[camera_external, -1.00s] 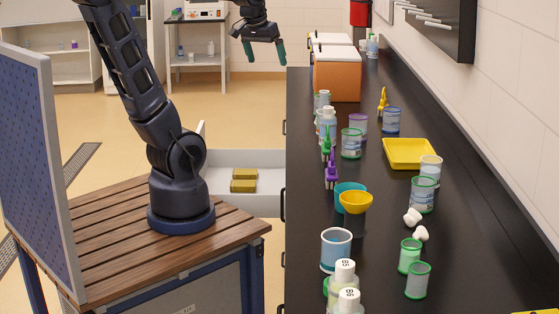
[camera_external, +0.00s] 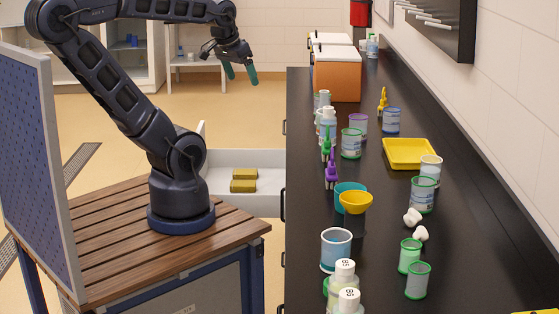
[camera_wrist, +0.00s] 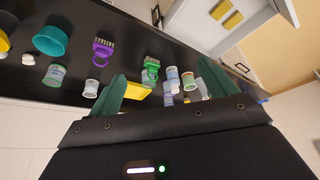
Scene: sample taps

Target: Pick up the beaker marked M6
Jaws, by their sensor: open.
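Several beakers stand on the black counter, and I cannot read M6 on any of them. They include a blue-banded beaker (camera_external: 336,251), green-rimmed beakers (camera_external: 351,144) (camera_external: 423,196) (camera_external: 410,256) (camera_external: 418,281), a purple-rimmed one (camera_external: 358,123), a blue-rimmed one (camera_external: 392,121) and a pale one (camera_external: 430,169). My gripper (camera_external: 242,75) is open and empty, high above the floor left of the counter, apart from every beaker. In the wrist view, its green fingers (camera_wrist: 162,75) frame part of the counter, with a green-rimmed beaker (camera_wrist: 54,75) to their left.
Bottles with marked white caps (camera_external: 345,268) stand at the near left edge. A yellow bowl (camera_external: 355,201), teal bowl (camera_external: 347,188), purple and green brushes (camera_external: 332,172) and yellow tray (camera_external: 409,152) crowd the counter. An open drawer (camera_external: 270,165) holds yellow blocks. An orange box (camera_external: 336,76) stands farther back.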

